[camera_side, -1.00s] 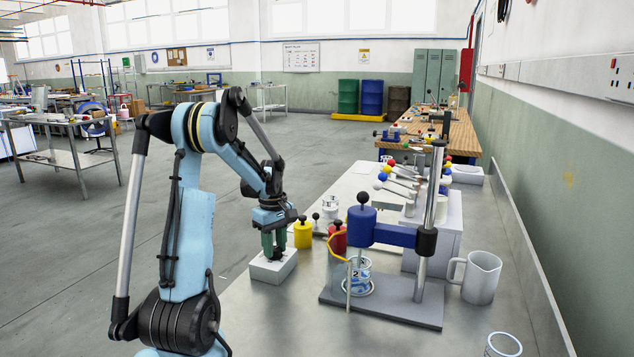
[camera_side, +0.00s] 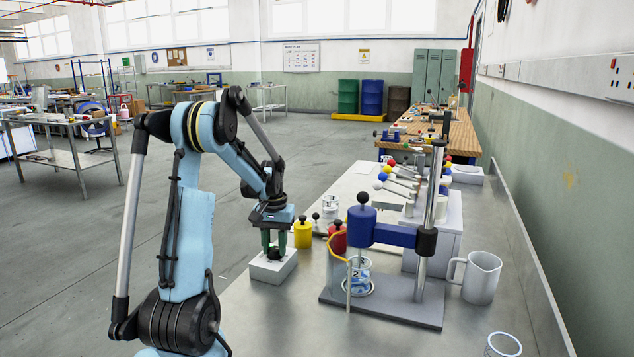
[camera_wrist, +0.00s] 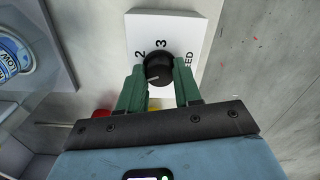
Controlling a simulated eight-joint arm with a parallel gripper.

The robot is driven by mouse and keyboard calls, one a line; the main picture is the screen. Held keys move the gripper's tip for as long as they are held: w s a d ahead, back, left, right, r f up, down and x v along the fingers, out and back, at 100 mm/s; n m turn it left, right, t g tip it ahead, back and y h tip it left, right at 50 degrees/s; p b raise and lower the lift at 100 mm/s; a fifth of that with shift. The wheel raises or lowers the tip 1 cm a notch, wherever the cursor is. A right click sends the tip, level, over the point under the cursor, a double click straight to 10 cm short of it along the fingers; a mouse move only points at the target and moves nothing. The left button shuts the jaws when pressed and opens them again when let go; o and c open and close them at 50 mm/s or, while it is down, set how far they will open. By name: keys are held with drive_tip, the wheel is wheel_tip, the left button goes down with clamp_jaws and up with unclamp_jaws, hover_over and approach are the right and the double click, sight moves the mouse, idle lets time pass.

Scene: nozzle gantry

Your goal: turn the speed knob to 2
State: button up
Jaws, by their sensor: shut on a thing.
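The speed knob (camera_wrist: 158,67) is a round black knob on a white box (camera_wrist: 190,25) printed with 2, 3 and the letters ED. A light pointer line on the knob seems to point to the lower left in the wrist view, not at the 2 or 3; its exact reading is hard to tell. My gripper (camera_wrist: 160,80) has a green finger on each side of the knob and is shut on it. In the side view my gripper (camera_side: 274,251) points down over the white box (camera_side: 272,272). Part of the dial is hidden by the fingers.
A stand with a blue arm (camera_side: 385,234) and a grey base (camera_side: 400,310) is right of the box. A yellow weight (camera_side: 302,235) and a red one (camera_side: 338,238) are close behind. A white jug (camera_side: 480,277) stands further right.

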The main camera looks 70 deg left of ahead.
sight(275, 249)
drive_tip(key=m, duration=0.5)
drive_tip(key=shift+m, duration=2.6)
drive_tip(key=o, duration=1)
drive_tip(key=shift+o, duration=0.2)
drive_tip(key=shift+r, duration=0.1)
wheel_tip(275, 249, up, 12)
drive_tip(key=shift+d, duration=0.15)
